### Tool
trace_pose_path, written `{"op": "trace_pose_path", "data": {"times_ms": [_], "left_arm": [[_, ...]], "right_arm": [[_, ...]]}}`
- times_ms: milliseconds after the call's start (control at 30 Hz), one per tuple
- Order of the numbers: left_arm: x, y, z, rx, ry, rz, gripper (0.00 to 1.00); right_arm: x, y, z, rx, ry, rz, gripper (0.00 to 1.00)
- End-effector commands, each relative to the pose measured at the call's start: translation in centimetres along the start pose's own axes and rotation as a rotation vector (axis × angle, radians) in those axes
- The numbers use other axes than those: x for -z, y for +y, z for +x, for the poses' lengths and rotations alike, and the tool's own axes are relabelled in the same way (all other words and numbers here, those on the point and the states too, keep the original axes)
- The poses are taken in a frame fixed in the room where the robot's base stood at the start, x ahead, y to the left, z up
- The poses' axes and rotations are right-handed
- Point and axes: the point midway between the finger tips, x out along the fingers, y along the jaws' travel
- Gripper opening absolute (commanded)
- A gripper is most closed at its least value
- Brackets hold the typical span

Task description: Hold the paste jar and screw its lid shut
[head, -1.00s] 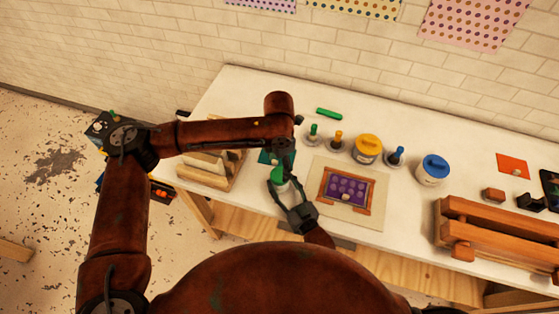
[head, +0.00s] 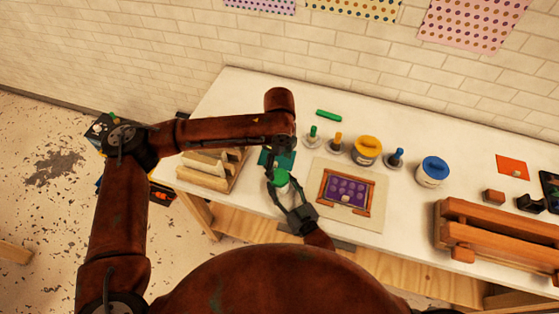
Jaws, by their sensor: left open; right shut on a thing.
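The paste jar (head: 284,189) is white and stands near the front edge of the table, left of the framed purple tray. A green lid (head: 280,177) sits on its top; I cannot tell how tightly it is seated. My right gripper (head: 286,192) is shut on the jar's body from the front. My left gripper (head: 282,150) is open, pointing down just behind and above the lid, apart from it. Its fingers are small and partly hidden by the wrist.
A green mat (head: 291,161) lies behind the jar. A wooden rack (head: 205,178) stands at left. Yellow-lidded (head: 367,151) and blue-lidded (head: 432,172) pots and several stampers stand behind the purple tray (head: 346,189). A wooden frame (head: 490,235) fills the right front.

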Motion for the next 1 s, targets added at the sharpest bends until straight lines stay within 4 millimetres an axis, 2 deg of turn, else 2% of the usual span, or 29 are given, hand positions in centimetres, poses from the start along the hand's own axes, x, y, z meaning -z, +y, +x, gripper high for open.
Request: {"op": "trace_pose_path", "data": {"times_ms": [400,600,800,1000], "left_arm": [[0.0,0.0,-0.7,0.000,-0.001,-0.862,0.63],[0.1,0.0,-1.0,0.000,-0.001,-1.211,0.63],[0.1,0.0,-1.2,0.001,0.000,-1.406,0.63],[0.1,0.0,-1.2,0.001,0.000,-1.452,0.63]], "right_arm": [[0.0,0.0,0.0,0.000,0.000,0.000,0.00],[0.0,0.0,0.0,0.000,0.000,0.000,0.00],[0.0,0.0,0.0,0.000,0.000,0.000,0.00],[0.0,0.0,0.0,0.000,0.000,0.000,0.00]]}}
